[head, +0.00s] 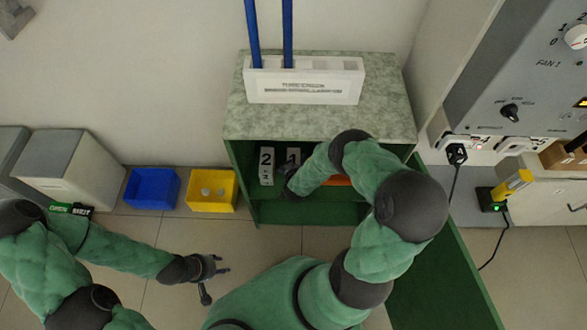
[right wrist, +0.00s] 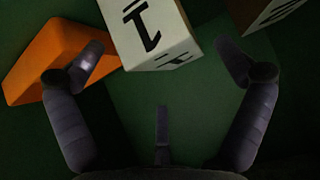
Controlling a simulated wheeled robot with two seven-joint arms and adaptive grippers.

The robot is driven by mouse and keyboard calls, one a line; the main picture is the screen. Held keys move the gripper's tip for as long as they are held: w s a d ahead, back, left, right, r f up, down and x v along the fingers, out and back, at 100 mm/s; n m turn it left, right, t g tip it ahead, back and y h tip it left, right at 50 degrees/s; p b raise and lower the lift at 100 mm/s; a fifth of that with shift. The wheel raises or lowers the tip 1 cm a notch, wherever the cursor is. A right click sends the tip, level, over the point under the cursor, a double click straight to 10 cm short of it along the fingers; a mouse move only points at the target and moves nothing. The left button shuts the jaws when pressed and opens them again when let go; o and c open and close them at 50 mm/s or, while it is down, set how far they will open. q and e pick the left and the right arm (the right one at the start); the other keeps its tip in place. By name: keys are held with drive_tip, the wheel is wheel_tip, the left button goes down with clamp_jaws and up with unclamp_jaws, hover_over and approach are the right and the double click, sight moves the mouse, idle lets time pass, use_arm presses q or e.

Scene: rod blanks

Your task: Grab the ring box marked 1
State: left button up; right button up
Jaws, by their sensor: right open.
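The ring box marked 1 (head: 293,155) is white with a black 1 and stands inside the green cabinet, just right of a white box marked 2 (head: 266,160). In the right wrist view the box marked 1 (right wrist: 150,32) is at the top, ahead of my open fingers and apart from the right one. My right gripper (right wrist: 162,66) is open with nothing between its fingers; in the head view it is partly hidden at the cabinet opening. My left gripper (head: 216,279) is open and empty above the floor, left of my body.
An orange block (right wrist: 48,58) lies beside my right gripper's left finger. The cabinet top (head: 385,115) carries a white rack (head: 305,88) with blue rods. An open green door (head: 440,265) stands at right. Blue (head: 151,190) and yellow (head: 212,192) bins are left of the cabinet.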

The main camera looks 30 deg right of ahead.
drive_tip(key=b+x, duration=0.2)
drive_tip(key=x, duration=0.3)
drive_tip(key=shift+f+b, duration=0.2)
drive_tip(key=shift+b, duration=0.1)
drive_tip(key=shift+w+d+f, duration=0.2)
drive_tip(key=shift+w, duration=0.15)
drive_tip(key=c, duration=1.3)
